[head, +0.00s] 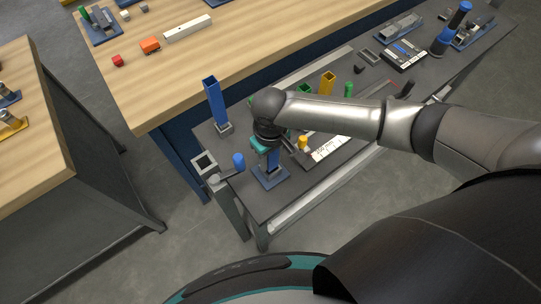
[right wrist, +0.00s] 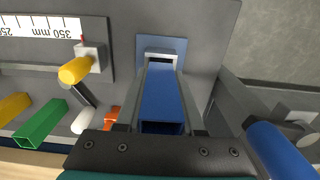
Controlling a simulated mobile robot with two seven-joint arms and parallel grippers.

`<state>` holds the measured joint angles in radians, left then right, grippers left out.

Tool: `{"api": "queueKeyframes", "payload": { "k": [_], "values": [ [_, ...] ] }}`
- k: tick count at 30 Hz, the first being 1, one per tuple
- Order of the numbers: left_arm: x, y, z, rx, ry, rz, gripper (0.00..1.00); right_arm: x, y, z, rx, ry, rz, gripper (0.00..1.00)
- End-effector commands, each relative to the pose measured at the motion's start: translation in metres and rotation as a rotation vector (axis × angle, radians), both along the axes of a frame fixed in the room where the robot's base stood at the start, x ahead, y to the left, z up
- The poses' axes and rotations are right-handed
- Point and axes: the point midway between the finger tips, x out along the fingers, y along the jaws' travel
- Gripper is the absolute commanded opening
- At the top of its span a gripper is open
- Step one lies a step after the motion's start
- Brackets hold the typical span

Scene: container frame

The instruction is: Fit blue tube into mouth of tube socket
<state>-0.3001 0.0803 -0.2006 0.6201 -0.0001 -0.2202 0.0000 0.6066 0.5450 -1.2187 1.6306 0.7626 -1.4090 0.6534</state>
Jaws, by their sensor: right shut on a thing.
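My right gripper (right wrist: 162,85) is shut on a blue square tube (right wrist: 160,100), which shows between its two fingers with its hollow end towards the wrist camera. In the head view the tube (head: 273,158) stands about upright below my right gripper (head: 268,147). Its lower end is at a grey socket (right wrist: 158,58) on a blue plate (right wrist: 178,45); the plate also shows in the head view (head: 270,178). The fingers and tube partly hide the socket, so I cannot tell whether the tube is inside its mouth. My left gripper is out of view.
Another blue square tube (head: 212,95) stands upright in a grey base. A grey square-mouthed post (head: 204,163) and a blue cylinder (head: 238,160) are at the bench corner. A yellow cylinder (right wrist: 76,70), green tube (right wrist: 40,125) and ruler (right wrist: 40,26) lie beside my gripper.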

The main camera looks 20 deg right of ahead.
Motion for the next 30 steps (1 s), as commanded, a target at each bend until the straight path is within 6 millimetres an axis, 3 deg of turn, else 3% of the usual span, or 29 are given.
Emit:
{"api": "queueKeyframes", "payload": {
  "k": [30],
  "values": [
    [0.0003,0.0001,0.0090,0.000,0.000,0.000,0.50,-0.0001,-0.0001,-0.0003,0.000,0.000,-0.001,0.00]
  ]
}}
